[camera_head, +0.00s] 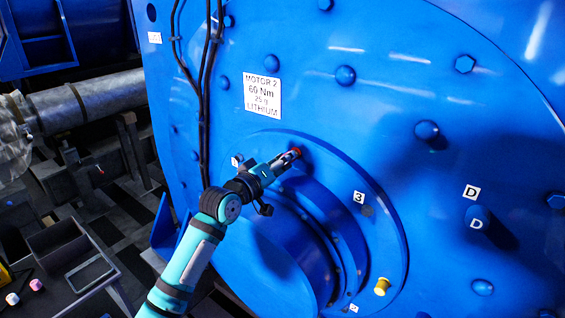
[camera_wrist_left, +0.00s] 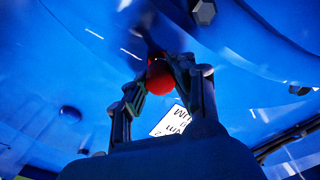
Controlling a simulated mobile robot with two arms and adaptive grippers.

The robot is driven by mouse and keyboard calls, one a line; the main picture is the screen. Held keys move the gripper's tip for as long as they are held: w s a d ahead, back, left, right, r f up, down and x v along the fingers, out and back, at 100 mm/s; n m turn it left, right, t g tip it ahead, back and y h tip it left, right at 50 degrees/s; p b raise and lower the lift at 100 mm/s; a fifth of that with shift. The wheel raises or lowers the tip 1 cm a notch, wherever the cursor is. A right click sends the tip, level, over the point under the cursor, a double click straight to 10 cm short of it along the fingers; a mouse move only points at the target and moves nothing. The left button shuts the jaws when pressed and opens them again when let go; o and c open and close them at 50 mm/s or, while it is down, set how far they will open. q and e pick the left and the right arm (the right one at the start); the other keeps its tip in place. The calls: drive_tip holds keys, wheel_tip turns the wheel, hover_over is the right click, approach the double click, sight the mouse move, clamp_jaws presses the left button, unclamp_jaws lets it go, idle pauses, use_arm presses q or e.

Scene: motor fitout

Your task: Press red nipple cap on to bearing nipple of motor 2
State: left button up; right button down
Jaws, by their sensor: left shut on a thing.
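The large blue face of motor 2 (camera_head: 380,120) fills most of the head view, with a white label (camera_head: 263,95) reading "MOTOR 2". My left gripper (camera_head: 292,156) is at the upper part of the round bearing cover (camera_head: 385,215), shut on the red nipple cap (camera_head: 297,151). The red cap (camera_wrist_left: 160,77) also shows between the two fingertips in the left wrist view, close to the blue surface. The bearing nipple is hidden behind the cap and fingers, so I cannot tell whether the cap sits on it. My right gripper is not in view.
A yellow cap (camera_head: 382,286) is on the cover's lower right. A "3" tag (camera_head: 359,197) is to the right of the gripper. Black cables (camera_head: 207,90) run down the motor at left. Bolts protrude from the blue face. A cart with trays (camera_head: 60,250) and small caps is at lower left.

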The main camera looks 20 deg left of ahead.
use_arm(q)
drive_tip(key=shift+x, duration=0.8)
drive_tip(key=o, duration=0.8)
drive_tip(key=shift+o, duration=0.2)
drive_tip(key=v, duration=1.2)
